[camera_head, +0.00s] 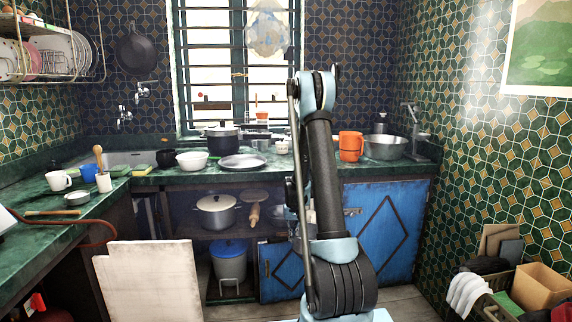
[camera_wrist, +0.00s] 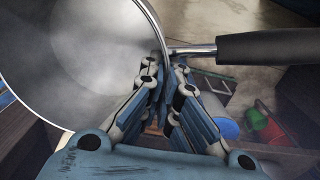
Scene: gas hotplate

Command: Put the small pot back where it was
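The small pot (camera_wrist: 80,60) is a shiny metal vessel with a dark handle (camera_wrist: 268,47) on a metal stem; it fills the upper left of the wrist view. My gripper (camera_wrist: 168,85) has its two blue-grey fingers close together at the pot's rim, beside the handle stem. The rim runs between the fingers, so the gripper looks shut on the pot wall. The pot appears tilted, with its inside facing the camera. In the head view my arm stands in the middle and hides the gripper; I cannot make out the held pot there.
The back counter (camera_head: 200,177) holds a black lidded pot (camera_head: 222,141), a white bowl (camera_head: 193,160), a pan (camera_head: 243,161), an orange mug (camera_head: 350,147) and a steel basin (camera_head: 386,148). A lidded pot (camera_head: 216,213) stands on the shelf below. A pale board (camera_head: 150,285) stands left; a crate (camera_head: 495,305) stands right.

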